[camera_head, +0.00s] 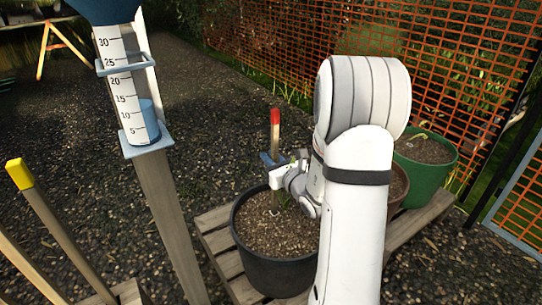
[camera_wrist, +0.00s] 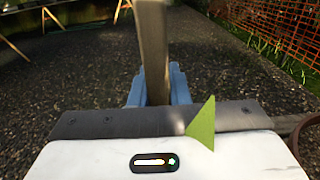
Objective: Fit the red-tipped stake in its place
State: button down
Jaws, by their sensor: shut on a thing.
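The red-tipped stake (camera_head: 275,131) stands upright over the black pot (camera_head: 262,272), which is filled with brown soil. My gripper (camera_head: 271,160) is shut on the stake partway down, with its blue fingers on either side. In the wrist view the stake (camera_wrist: 153,45) rises between the blue fingers of my gripper (camera_wrist: 154,90); its red tip is out of that picture. The stake's lower end seems to reach the soil near the pot's back, but I cannot tell whether it is in the soil or just above it.
The black pot stands on a slatted wooden pallet (camera_head: 216,240). A green pot (camera_head: 431,178) is behind my arm at right. A rain gauge (camera_head: 122,95) on a wooden post rises at left. A yellow-tipped stake (camera_head: 20,174) stands at far left. Orange mesh fencing (camera_head: 290,45) lies behind.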

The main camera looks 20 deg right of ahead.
jog(key=c, duration=1.3)
grip_release()
jog(key=s+d+p, duration=0.1)
jog(key=s+p, duration=0.1)
jog(key=s, duration=0.5)
jog(key=shift+s+d, duration=0.25)
jog(key=shift+s, duration=0.1)
jog(key=shift+r, duration=0.1)
